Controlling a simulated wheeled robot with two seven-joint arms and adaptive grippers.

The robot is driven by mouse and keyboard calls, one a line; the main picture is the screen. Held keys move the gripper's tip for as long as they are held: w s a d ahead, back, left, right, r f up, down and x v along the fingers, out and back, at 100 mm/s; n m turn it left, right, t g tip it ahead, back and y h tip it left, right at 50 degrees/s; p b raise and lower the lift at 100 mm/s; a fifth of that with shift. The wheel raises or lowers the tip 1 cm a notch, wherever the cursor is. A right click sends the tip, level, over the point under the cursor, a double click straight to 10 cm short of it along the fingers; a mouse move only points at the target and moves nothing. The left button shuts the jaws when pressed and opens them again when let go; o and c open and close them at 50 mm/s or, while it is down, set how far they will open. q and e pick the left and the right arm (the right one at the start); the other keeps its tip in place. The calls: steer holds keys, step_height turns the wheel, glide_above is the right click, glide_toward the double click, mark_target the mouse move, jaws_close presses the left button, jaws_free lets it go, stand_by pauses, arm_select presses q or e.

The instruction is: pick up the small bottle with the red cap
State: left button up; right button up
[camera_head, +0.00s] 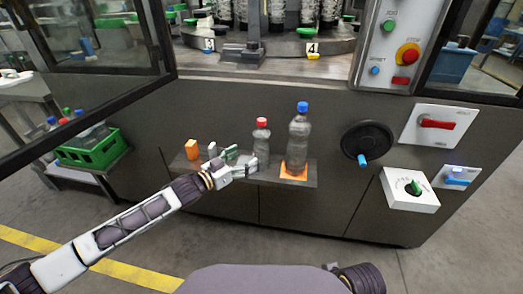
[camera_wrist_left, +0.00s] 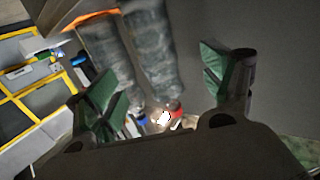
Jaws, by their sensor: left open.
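The small bottle with the red cap (camera_head: 261,143) stands upright on a narrow shelf in the head view. In the left wrist view both bottles appear upside down, and the small bottle (camera_wrist_left: 155,55) shows between the open fingers (camera_wrist_left: 160,80). Whether a finger touches it cannot be told. My right gripper is not in view.
The shelf (camera_head: 310,181) juts from the dark machine front. An orange block (camera_head: 192,149) stands at its left end. A black handwheel (camera_head: 367,144) and a white switch box (camera_head: 409,190) are to the right. A green crate (camera_head: 90,150) is at the left.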

mark_target(255, 152)
arm_select(q)
steer(key=shift+x, duration=0.8)
steer(key=shift+w+d, duration=0.25)
steer(key=shift+b+x, duration=0.45)
steer(key=shift+x, duration=0.4)
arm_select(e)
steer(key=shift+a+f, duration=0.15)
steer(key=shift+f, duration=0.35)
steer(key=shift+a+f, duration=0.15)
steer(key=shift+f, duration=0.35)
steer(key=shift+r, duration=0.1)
